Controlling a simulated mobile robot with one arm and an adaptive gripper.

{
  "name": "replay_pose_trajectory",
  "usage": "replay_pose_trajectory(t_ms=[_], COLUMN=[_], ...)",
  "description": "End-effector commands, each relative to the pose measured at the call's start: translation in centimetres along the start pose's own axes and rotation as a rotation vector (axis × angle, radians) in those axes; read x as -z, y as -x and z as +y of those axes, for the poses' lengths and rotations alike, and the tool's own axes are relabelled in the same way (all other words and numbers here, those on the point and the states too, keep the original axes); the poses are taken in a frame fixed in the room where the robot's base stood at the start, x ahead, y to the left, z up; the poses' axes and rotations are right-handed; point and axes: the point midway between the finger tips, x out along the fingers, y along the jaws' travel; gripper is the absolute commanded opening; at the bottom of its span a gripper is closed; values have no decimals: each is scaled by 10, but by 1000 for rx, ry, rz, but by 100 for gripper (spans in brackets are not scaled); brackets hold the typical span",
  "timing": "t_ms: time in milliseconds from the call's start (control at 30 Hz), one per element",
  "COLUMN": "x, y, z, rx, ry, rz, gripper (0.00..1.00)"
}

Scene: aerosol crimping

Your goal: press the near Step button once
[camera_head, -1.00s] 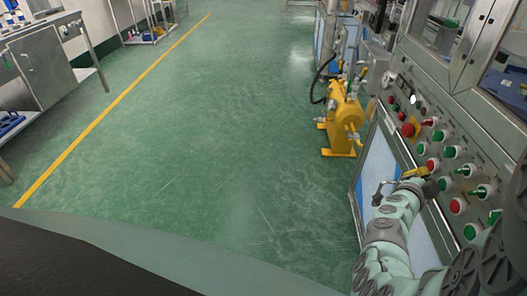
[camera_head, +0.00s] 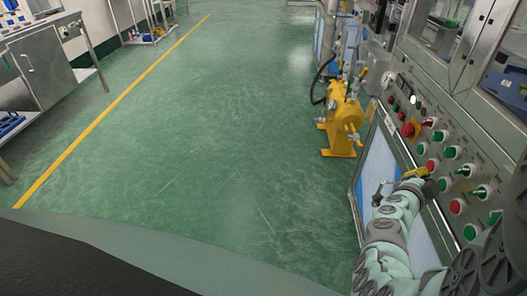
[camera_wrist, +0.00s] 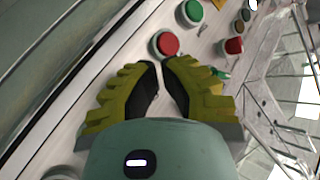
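My gripper (camera_head: 424,172) is at the sloped control panel on the right in the head view. In the wrist view, the yellow and black fingers of my gripper (camera_wrist: 160,62) have their tips close together with nothing held between them. A red round button (camera_wrist: 166,44) lies just past the fingertips, and contact cannot be told. A green round button (camera_wrist: 190,12) is beyond it. In the head view, green buttons (camera_head: 471,231) and red buttons (camera_head: 457,206) line the panel's near part. Labels are too small to read, so I cannot tell which is the near Step button.
Rotary switches with red (camera_wrist: 232,46) and green (camera_wrist: 220,73) handles sit close to the right finger. A red emergency-type knob (camera_head: 408,130) is farther up the panel. A yellow machine (camera_head: 342,122) stands on the floor beyond. The green floor on the left is open.

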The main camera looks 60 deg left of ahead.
Motion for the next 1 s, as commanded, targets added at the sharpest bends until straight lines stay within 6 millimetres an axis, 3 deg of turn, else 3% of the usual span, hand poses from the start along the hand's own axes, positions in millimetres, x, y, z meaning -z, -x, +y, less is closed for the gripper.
replay_pose_trajectory(t_ms=[1000], x=[7], y=[-9], z=[7], rx=[-2], ry=[0], rz=[2], gripper=[0])
